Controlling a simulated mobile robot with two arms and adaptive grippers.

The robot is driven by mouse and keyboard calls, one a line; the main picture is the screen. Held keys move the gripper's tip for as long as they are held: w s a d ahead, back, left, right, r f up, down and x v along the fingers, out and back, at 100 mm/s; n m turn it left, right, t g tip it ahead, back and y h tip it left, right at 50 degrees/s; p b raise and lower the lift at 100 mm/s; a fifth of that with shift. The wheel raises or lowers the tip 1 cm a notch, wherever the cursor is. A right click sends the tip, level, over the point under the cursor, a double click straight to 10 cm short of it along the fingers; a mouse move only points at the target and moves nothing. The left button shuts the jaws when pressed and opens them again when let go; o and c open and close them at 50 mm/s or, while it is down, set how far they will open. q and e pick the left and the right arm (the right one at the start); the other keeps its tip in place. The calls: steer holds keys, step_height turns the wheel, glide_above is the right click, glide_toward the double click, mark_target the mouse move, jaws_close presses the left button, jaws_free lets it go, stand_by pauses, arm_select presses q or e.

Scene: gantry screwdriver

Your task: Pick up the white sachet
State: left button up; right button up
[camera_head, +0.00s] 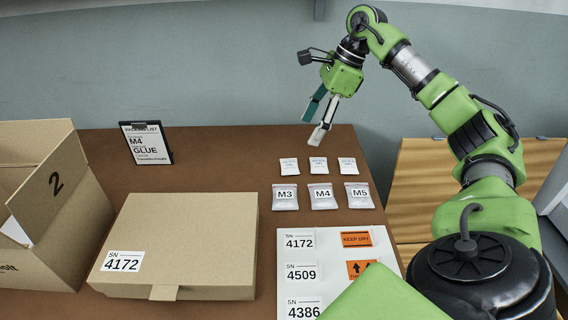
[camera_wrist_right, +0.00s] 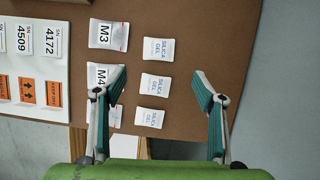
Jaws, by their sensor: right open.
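Three small white sachets marked silica gel lie in a row on the brown table. In the head view they are the left sachet (camera_head: 289,167), the middle sachet (camera_head: 318,165) and the right sachet (camera_head: 348,166). The right wrist view shows them in a column: upper (camera_wrist_right: 158,49), middle (camera_wrist_right: 155,85) and lower (camera_wrist_right: 149,118). My right gripper (camera_head: 313,126) is open and empty above the table, behind the row in the head view. In the wrist view the middle sachet appears between its fingertips (camera_wrist_right: 160,80). My left gripper is out of view.
Grey bags M3 (camera_head: 285,196), M4 (camera_head: 322,196) and M5 (camera_head: 359,195) lie just in front of the sachets. A label sheet (camera_head: 335,268), a closed carton (camera_head: 185,235), an open box (camera_head: 65,240) and a packing list stand (camera_head: 147,143) are also on the table.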

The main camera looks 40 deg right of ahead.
glide_above(291, 164)
steer(key=s+d, duration=0.1)
steer(key=d, duration=0.2)
steer(key=f, duration=0.4)
steer(key=f+b, duration=0.1)
steer(key=shift+s+a+f, duration=0.15)
steer(key=shift+a+f, duration=0.1)
steer(key=shift+f, duration=0.15)
steer(key=x, duration=0.5)
steer(key=shift+a+f+b, duration=0.1)
steer(key=shift+a+b, duration=0.1)
steer(key=shift+b, duration=0.15)
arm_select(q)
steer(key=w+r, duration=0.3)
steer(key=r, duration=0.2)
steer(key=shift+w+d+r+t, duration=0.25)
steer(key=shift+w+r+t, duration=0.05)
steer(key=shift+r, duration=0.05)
arm_select(e)
steer(key=c, duration=1)
